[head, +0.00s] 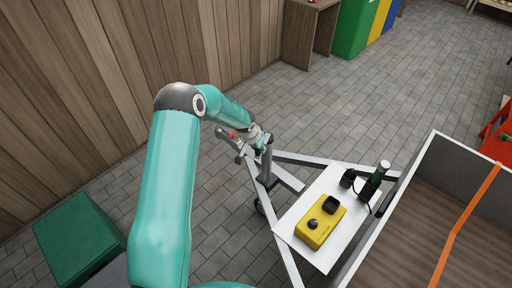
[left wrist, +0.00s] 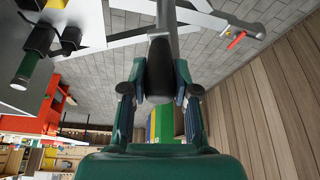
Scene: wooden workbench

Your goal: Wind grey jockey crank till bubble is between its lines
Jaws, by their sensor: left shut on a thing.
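The grey jockey stand (head: 266,165) is upright on the trailer's frame in the head view. My left gripper (head: 258,138) is at its top. In the left wrist view the two fingers of my left gripper (left wrist: 160,88) are closed around the dark grip of the crank (left wrist: 159,70), with a grey shaft beyond it. In the head view the gripper and arm partly hide the crank. A yellow box (head: 320,226) with a dark round knob and a black block lies on a white board (head: 288,224). I cannot make out a bubble or its lines. My right gripper is not in view.
A red-handled lever (head: 232,134) is left of the stand; it also shows in the left wrist view (left wrist: 236,41). A dark green cylinder (head: 375,178) is on the board. The trailer bed (head: 475,225) is at right, a green box (head: 78,242) at lower left.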

